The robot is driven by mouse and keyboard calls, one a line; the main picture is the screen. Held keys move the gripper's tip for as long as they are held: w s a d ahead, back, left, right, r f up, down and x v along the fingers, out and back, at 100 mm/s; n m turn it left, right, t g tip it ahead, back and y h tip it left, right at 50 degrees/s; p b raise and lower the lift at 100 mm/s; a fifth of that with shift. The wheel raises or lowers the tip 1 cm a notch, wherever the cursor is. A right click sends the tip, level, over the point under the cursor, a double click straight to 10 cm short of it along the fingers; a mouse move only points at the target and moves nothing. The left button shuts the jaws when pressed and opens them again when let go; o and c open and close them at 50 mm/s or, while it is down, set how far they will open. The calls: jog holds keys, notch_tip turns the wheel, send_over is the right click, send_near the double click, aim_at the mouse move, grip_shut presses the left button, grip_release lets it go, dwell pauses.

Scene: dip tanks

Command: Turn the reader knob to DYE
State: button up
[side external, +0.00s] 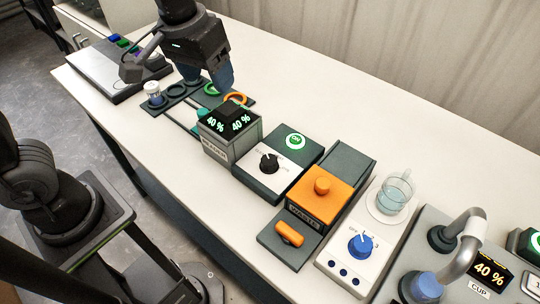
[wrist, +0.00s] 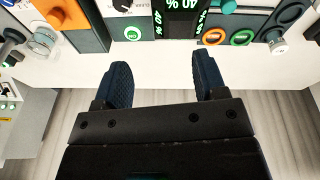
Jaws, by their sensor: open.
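A black knob (side external: 268,162) sits on a white panel beside a lit green ON button (side external: 295,141). It is partly cut off at the top of the wrist view (wrist: 122,4), near lettering that seems to end in CLEAN. Its pointer direction is too small to tell. The grey reader box (side external: 216,146) stands just left of that panel, with lit displays showing 40 %. It also shows in the wrist view (wrist: 181,20). My gripper (side external: 208,80) is open and empty, raised behind the reader and apart from the knob. Both fingers show in the wrist view (wrist: 163,78).
A dark rack (side external: 180,92) with green and orange rings (side external: 236,99) and a white-capped vial lies near my gripper. Right of the knob stand an orange WASTE unit (side external: 322,196), a blue-knob panel (side external: 361,243), a glass beaker (side external: 396,192) and a cup station (side external: 488,271). The back strip is clear.

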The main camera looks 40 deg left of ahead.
aim_at(270, 158)
jog(key=w+d+f+n+g, duration=0.1)
jog(key=w+d+f+g, duration=0.1)
jog(key=w+d+f, duration=0.6)
jog(key=shift+y, duration=0.4)
jog(key=f, duration=0.4)
jog(key=s+f, duration=0.1)
jog(key=f, duration=0.3)
jog(key=s+d+f, duration=0.1)
jog(key=f, duration=0.3)
jog(key=shift+s+f, duration=0.15)
jog(key=shift+f, duration=0.1)
jog(key=c, duration=0.9)
